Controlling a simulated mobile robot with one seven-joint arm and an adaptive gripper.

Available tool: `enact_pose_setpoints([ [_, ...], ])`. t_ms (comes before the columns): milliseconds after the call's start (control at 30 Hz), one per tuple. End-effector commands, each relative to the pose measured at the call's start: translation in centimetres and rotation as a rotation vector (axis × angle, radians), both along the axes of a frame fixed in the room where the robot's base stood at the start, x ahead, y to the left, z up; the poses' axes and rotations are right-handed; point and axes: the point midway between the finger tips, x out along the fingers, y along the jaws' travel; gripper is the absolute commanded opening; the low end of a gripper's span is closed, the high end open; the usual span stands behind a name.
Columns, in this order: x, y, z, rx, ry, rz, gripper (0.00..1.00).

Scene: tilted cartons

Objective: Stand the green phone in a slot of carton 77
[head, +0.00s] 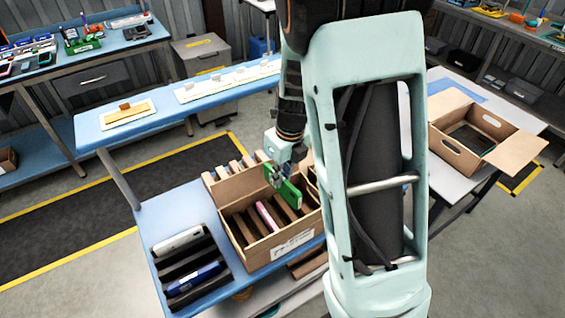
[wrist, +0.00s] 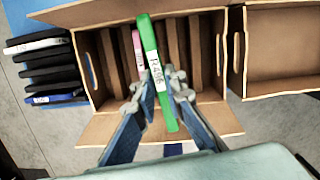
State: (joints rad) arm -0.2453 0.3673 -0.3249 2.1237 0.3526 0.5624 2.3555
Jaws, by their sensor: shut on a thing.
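The green phone (head: 288,189) is held on edge by my gripper (head: 275,177), which is shut on it. In the wrist view the green phone (wrist: 154,70), with a white label, stands between the two fingertips (wrist: 158,88). It is over an open brown carton (head: 277,253) with upright dividers. The carton also shows in the wrist view (wrist: 110,126). Its front label is too small to read, so I cannot tell if it is carton 77. A pink phone (head: 266,216) stands in a slot left of the green phone; it also shows in the wrist view (wrist: 137,48).
A black slotted rack (head: 170,273) left of the carton holds a white device (head: 178,241) and a blue one (head: 195,279). Another brown carton (wrist: 284,94) adjoins on the right. A further open carton (head: 450,143) stands on the right table. My arm hides part of the centre.

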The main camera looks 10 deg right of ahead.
Motion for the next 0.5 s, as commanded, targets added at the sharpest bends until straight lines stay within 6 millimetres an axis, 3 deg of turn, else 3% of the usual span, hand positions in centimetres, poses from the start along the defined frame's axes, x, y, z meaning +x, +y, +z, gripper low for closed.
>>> enact_pose_setpoints([
  [133,-0.3,-0.2,-2.3,-0.001,0.002,-0.105,0.0],
  [500,-0.4,-0.3,-3.9,0.001,-0.001,-0.133,0.0],
])
